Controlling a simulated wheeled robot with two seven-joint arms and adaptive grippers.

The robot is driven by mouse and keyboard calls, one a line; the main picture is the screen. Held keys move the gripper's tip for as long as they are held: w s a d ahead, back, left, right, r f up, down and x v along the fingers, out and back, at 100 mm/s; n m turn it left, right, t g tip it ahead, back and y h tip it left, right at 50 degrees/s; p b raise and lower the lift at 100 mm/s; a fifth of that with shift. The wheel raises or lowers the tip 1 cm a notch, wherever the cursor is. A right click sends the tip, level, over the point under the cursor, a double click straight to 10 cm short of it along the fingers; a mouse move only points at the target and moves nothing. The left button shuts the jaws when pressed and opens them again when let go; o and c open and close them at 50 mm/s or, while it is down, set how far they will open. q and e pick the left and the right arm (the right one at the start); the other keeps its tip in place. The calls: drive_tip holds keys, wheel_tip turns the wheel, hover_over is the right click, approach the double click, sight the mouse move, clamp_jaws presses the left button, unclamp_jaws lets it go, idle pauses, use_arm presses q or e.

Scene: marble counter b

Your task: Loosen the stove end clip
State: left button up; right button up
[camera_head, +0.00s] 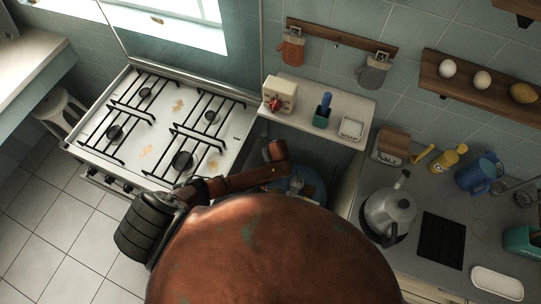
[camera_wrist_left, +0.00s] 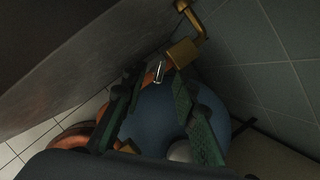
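In the left wrist view, a small silver clip (camera_wrist_left: 158,72) sits on the end of an orange hose (camera_wrist_left: 149,79), beside a brass fitting (camera_wrist_left: 183,52) behind the stove's dark side panel. My left gripper (camera_wrist_left: 157,78) has two dark green fingers, spread apart. The clip shows between the fingertips; I cannot tell whether they touch it. In the head view, the white stove (camera_head: 171,121) stands at the left. My left arm reaches to the gap beside it, and its gripper is hidden there. My right gripper is not in view.
A blue gas cylinder (camera_wrist_left: 152,112) stands below the fingers; part of it shows in the head view (camera_head: 307,181). The tiled wall (camera_wrist_left: 250,45) is close on the right. A small white shelf (camera_head: 341,124) overhangs the gap. A kettle (camera_head: 391,211) stands on the right counter.

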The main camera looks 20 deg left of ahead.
use_arm(q)
drive_tip(key=shift+x, duration=0.8)
drive_tip(key=shift+w+a+f, duration=0.15)
drive_tip(key=shift+a+f, duration=0.05)
drive_tip(key=shift+f, duration=0.4)
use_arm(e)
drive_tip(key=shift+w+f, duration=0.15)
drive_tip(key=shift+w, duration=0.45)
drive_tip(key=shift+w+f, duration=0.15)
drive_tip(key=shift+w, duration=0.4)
use_arm(q)
drive_tip(key=shift+c, duration=0.3)
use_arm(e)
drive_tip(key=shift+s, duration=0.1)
use_arm(q)
drive_tip(key=c, duration=0.3)
clamp_jaws()
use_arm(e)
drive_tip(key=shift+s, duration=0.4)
